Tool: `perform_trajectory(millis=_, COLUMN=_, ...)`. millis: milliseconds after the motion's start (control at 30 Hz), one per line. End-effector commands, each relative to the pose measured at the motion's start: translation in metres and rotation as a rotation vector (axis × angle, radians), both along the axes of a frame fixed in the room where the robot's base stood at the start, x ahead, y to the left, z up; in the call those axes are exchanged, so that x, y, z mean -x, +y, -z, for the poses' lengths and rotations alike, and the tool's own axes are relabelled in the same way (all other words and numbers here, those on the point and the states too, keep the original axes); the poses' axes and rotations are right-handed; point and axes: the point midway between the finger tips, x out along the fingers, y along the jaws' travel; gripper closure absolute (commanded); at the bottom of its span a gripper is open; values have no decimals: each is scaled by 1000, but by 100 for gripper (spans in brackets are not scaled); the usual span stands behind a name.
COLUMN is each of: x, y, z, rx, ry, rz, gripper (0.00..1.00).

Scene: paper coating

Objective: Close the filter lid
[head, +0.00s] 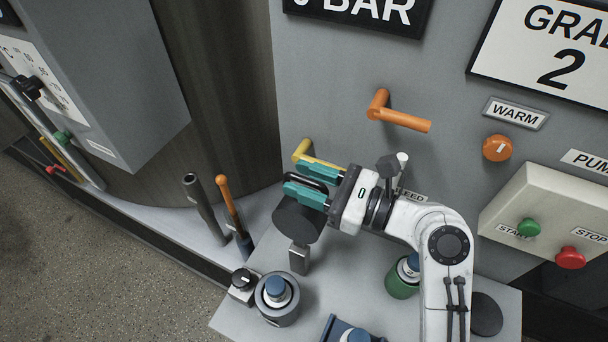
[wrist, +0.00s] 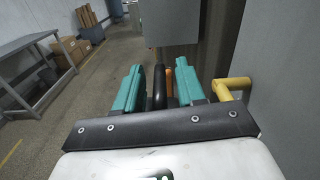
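A dark round part (head: 292,222), which looks like the filter lid, is by a short metal post (head: 300,258) on the grey counter. A black loop handle (head: 306,181) is just above it. My gripper (head: 306,180), with teal fingers, reaches in from the right with the handle between its fingers. In the wrist view, the black handle (wrist: 158,88) stands between the spread fingers of my gripper (wrist: 157,85), with a gap on the right finger's side. Whether the left finger touches it, I cannot tell. The filter opening is not clearly visible.
A yellow lever (head: 302,150) is close behind my fingers, and an orange lever (head: 400,113) is on the panel above. An orange-handled tool (head: 228,198) and grey rod (head: 193,198) stand left. A grey cup (head: 278,312) and green cup (head: 401,287) stand on the counter.

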Motion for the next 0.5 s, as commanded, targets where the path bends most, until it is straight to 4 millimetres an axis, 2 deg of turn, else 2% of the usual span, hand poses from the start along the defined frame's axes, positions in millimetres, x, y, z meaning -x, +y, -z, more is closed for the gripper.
perform_trajectory(millis=333, x=-2, y=4, z=0, rx=0, ry=-1, rz=2, gripper=62)
perform_trajectory(millis=500, x=-2, y=4, z=0, rx=0, ry=-1, rz=1, gripper=78)
